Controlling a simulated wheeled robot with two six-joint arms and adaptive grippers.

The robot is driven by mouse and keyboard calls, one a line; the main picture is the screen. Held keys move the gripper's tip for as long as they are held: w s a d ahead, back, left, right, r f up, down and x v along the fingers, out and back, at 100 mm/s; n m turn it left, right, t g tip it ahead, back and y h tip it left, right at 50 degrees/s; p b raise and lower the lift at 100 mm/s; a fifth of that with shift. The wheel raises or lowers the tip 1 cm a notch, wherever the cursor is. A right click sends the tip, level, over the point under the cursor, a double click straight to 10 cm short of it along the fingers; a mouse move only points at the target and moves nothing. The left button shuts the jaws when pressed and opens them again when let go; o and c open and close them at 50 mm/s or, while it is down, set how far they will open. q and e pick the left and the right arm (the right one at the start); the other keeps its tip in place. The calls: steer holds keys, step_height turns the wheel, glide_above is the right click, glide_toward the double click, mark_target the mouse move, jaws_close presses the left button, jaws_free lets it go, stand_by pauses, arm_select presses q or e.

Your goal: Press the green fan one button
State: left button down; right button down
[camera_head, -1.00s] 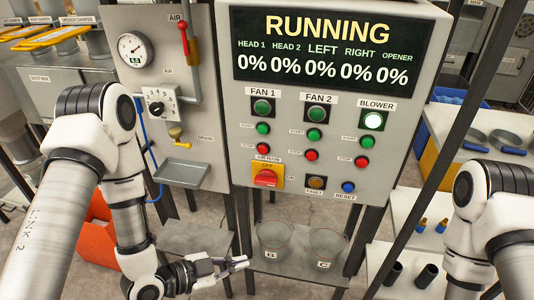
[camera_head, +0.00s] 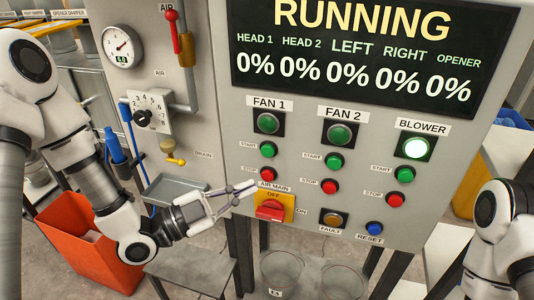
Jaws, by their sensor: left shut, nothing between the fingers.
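The control panel (camera_head: 300,195) fills the middle of the head view. Under the FAN 1 label sit a large green lamp (camera_head: 267,123), a smaller green start button (camera_head: 268,150) and a red stop button (camera_head: 267,174). The large FAN 1 lamp is dull, while the BLOWER lamp (camera_head: 416,148) glows bright. My left gripper (camera_head: 254,186) is shut and empty. Its tip is in front of the panel at the AIR MAIN label, just below and left of the red stop button; whether it touches the panel cannot be told. My right gripper is out of view.
The red AIR MAIN switch (camera_head: 270,210) is just below my left fingertips. FAN 2 start (camera_head: 334,162) and stop (camera_head: 330,187) buttons are to the right. A grey tray (camera_head: 178,190) and an orange bin (camera_head: 85,240) are at left. Buckets stand below the panel.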

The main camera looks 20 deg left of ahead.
mark_target(268, 151)
arm_select(q)
steer(key=w+p, duration=0.1)
steer(key=w, duration=0.8)
steer(key=shift+d+f, duration=0.1)
steer(key=shift+d, duration=0.05)
steer(key=shift+w, duration=0.1)
stand_by(1.1)
steer(key=shift+w+b, duration=0.3)
steer(key=shift+w, duration=0.1)
steer(key=shift+w, duration=0.45)
stand_by(0.6)
steer(key=shift+s+b, duration=0.45)
steer(key=shift+s, duration=0.45)
